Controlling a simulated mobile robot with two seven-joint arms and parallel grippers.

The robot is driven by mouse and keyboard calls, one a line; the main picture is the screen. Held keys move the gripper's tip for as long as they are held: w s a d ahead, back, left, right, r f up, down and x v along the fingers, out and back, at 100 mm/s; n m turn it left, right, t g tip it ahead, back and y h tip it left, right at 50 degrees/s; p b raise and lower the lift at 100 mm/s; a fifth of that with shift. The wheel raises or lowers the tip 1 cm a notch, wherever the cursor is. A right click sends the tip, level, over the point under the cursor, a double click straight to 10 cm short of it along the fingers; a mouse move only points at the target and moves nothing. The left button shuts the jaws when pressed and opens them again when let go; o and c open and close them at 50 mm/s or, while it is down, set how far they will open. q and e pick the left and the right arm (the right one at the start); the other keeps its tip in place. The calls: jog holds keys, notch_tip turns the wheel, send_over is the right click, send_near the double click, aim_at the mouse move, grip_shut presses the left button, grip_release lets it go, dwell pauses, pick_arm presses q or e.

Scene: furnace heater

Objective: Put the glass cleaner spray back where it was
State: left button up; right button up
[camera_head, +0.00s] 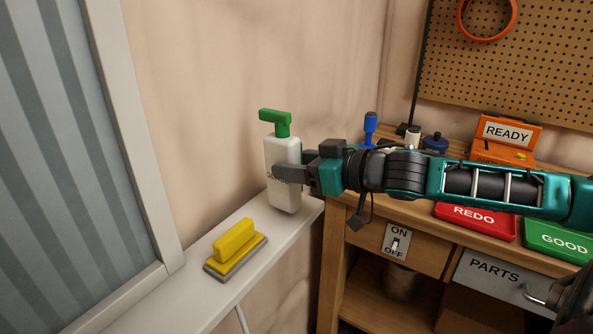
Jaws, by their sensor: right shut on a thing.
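The glass cleaner spray (282,150) is a white bottle with a green spray head. It is upright at the right end of the white ledge (200,298). My right gripper (284,173), its arm coming in from the right, is shut on the bottle's body from the right side. The bottle's base is at or just above the ledge; I cannot tell whether it touches. My left gripper is out of view.
A yellow sponge with a grey base (236,249) lies on the ledge. A striped window (52,150) is at left. At right, a wooden bench (340,240) carries an orange READY box (505,135), a red REDO tray (476,222) and a green GOOD tray (560,240).

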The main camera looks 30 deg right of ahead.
jog(key=shift+f, duration=0.65)
jog(key=o, duration=0.6)
